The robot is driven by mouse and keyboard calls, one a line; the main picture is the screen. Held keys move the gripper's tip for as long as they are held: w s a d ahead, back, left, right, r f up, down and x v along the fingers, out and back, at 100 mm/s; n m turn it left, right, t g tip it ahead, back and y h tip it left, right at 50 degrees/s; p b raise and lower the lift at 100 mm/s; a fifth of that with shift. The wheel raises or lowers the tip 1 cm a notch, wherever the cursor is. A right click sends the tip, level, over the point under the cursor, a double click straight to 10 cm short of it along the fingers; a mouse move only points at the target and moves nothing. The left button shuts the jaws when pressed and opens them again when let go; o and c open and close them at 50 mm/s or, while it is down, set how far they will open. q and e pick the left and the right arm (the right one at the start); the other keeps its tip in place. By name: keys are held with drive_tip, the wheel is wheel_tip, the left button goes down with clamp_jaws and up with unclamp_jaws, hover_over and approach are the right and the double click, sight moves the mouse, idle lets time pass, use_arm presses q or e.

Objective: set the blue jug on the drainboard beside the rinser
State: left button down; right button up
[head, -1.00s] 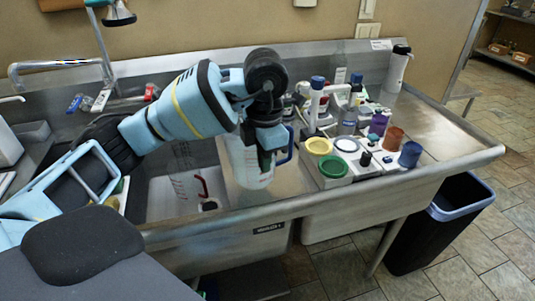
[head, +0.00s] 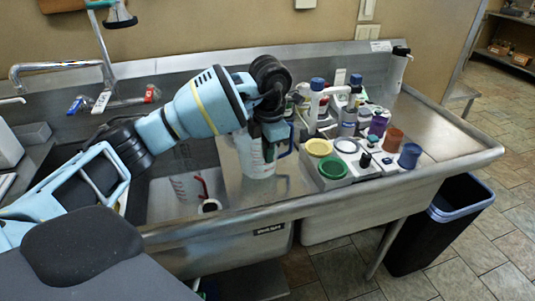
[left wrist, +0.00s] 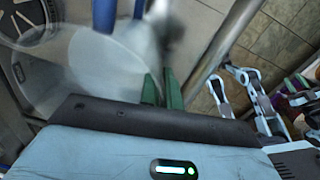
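The blue jug (head: 256,160) is a clear vessel with a blue handle on its right side. My left gripper (head: 270,132) is shut on it near the top and holds it roughly upright. The jug is over the steel drainboard (head: 285,185), between the sink and the rinser; I cannot tell whether its base touches. The rinser (head: 350,182) is the pale unit with yellow and green rings, just right of the jug. In the left wrist view the green fingertips (left wrist: 163,88) are close together beside the blurred clear jug (left wrist: 85,70). My right gripper is not identifiable.
The sink basin (head: 165,208) left of the jug holds a red-handled vessel (head: 208,205). Bottles and coloured cups (head: 410,155) crowd the rinser area. Bare steel lies at the far right (head: 440,125). A black bin (head: 440,230) stands on the floor below.

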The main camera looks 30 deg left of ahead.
use_arm(q)
drive_tip(key=shift+f, duration=0.45)
use_arm(e)
drive_tip(key=shift+w+r, duration=0.1)
drive_tip(key=shift+r, duration=0.05)
use_arm(q)
drive_tip(key=shift+f, duration=0.15)
drive_tip(key=c, duration=1.6)
unclamp_jaws()
drive_tip(key=r, duration=0.8)
drive_tip(key=r+p, duration=0.1)
drive_tip(key=r, duration=0.3)
drive_tip(key=shift+s+d+r, duration=0.1)
drive_tip(key=shift+s+d, duration=0.1)
drive_tip(key=shift+d, duration=0.05)
use_arm(e)
drive_tip(key=shift+w+r, duration=0.25)
drive_tip(key=shift+r, duration=0.25)
